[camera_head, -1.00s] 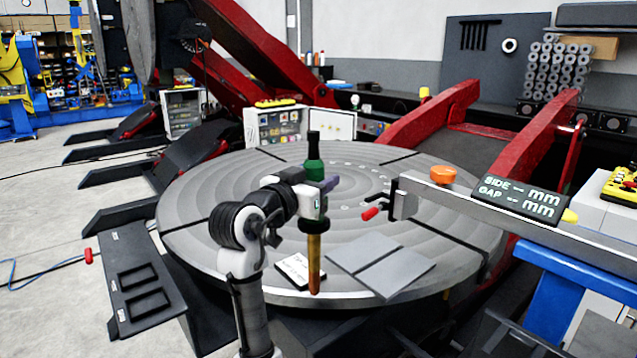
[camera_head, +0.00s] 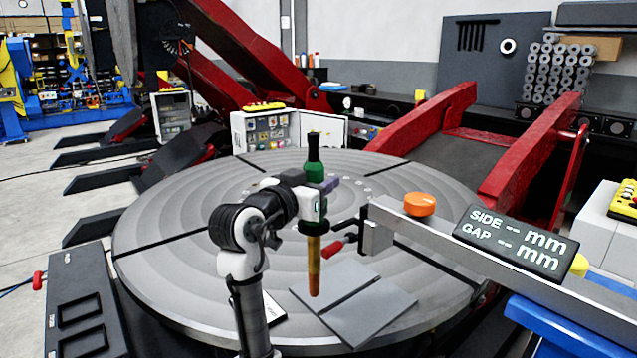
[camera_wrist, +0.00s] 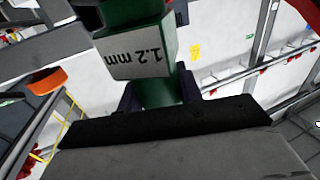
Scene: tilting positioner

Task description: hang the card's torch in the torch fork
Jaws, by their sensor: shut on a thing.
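My gripper (camera_head: 318,190) is shut on a torch (camera_head: 313,172) with a black top, green body and orange lower end. The torch hangs roughly upright above the turntable. The wrist view shows its green body (camera_wrist: 158,90) between the fingers, with an upside-down label reading "1.2 mm". A dark bracket with a red-tipped pin (camera_head: 372,238) sits at the near end of the grey beam, just right of the torch; it looks like the torch fork. The torch appears apart from it, though depth is hard to judge. A white card (camera_head: 274,309) lies on the turntable, mostly hidden by my arm.
The round grey turntable (camera_head: 180,240) fills the middle. Two flat grey plates (camera_head: 365,308) lie on it below the torch. The grey beam (camera_head: 440,232) carries an orange knob (camera_head: 420,204) and a "SIDE/GAP mm" display (camera_head: 515,242). Red arms (camera_head: 530,150) stand behind.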

